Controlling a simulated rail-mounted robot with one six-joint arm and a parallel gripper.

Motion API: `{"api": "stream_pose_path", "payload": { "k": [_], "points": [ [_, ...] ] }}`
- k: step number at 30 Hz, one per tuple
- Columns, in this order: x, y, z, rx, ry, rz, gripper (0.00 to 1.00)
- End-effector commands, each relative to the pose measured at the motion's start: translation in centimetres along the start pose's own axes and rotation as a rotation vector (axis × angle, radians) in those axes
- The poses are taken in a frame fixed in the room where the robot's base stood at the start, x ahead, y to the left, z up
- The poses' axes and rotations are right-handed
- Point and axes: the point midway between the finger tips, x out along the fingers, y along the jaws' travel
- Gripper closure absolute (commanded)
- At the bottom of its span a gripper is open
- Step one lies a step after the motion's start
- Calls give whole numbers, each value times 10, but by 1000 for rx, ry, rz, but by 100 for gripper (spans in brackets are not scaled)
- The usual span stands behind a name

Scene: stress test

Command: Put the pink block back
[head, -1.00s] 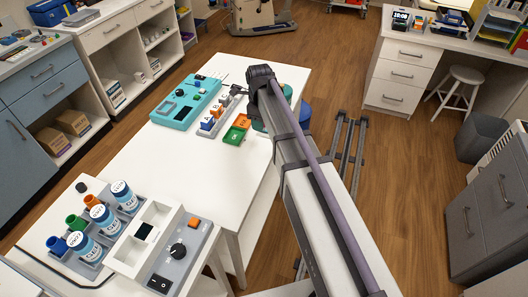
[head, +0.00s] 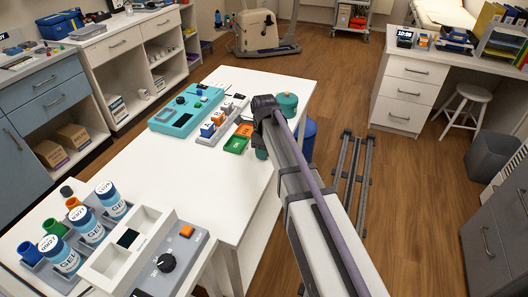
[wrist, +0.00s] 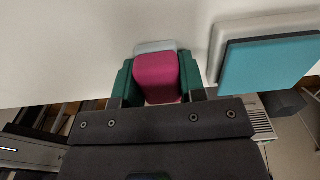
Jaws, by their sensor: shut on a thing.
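The pink block (wrist: 157,70) shows in the wrist view, upright between the two dark green fingers of my gripper (wrist: 158,80). The fingers are shut on its sides. A pale grey piece (wrist: 155,47) shows just beyond the block's far edge; I cannot tell whether they touch. In the head view the pink block and fingertips are hidden behind my arm, whose end is over the right edge of the white table (head: 190,165).
On the table are a teal console (head: 186,110), a grey rack (head: 222,118) with blue and orange blocks, and a green tray (head: 236,145). Gel bottles (head: 88,227) stand at the front left. A flat teal thing (wrist: 268,65) is at right in the wrist view. The table's middle is clear.

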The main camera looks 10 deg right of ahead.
Motion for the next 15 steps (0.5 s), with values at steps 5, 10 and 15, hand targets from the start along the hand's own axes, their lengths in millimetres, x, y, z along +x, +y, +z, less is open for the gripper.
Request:
{"api": "stream_pose_path", "payload": {
  "k": [5, 10, 15],
  "points": [
    [2, 0, 0, 0, 0, 0, 51],
    [2, 0, 0, 0, 0, 0, 37],
    [2, 0, 0, 0, 0, 0, 37]
  ]
}}
